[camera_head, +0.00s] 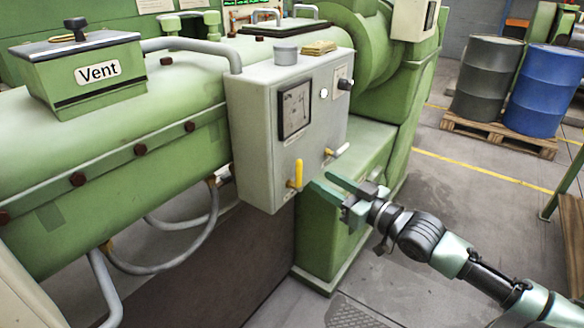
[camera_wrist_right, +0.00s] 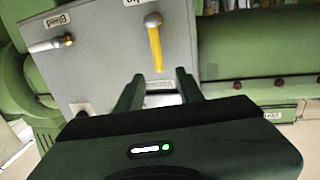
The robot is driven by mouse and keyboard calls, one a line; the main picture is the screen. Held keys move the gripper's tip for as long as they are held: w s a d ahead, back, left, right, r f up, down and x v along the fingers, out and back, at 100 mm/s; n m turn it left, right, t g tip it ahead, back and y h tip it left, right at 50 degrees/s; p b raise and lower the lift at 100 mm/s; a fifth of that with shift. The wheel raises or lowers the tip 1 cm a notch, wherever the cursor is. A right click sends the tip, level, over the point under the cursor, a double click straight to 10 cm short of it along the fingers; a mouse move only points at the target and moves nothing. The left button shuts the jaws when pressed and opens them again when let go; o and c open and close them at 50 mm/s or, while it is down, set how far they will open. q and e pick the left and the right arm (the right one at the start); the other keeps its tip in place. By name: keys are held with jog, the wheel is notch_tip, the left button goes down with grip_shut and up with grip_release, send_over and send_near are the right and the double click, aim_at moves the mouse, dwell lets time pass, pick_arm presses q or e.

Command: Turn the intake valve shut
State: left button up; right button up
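My right gripper (camera_head: 320,180) is open and empty, to the right of the nearer handle. In the wrist view (camera_wrist_right: 160,76) that handle's end lines up between the fingertips; no contact is visible.
The box also has a square gauge (camera_head: 294,109) and a black knob (camera_head: 344,84). A green box labelled "Vent" (camera_head: 85,78) tops the machine at left. Grey and blue drums stand on a wooden pallet (camera_head: 497,133) at back right. Open floor lies right of the machine.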

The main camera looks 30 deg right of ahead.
aim_at(301, 168)
jog(key=shift+w+a+f+p, duration=0.1)
jog(key=shift+w+a+p, duration=0.1)
jog(key=shift+w, duration=1)
jog(key=shift+w+a+r+p, duration=0.1)
jog(key=shift+w+a, duration=0.15)
jog(key=shift+w, duration=1)
jog(key=shift+w+a+f+p, duration=0.1)
jog(key=shift+w+a+p, duration=0.1)
jog(key=shift+w, duration=1)
grip_shut()
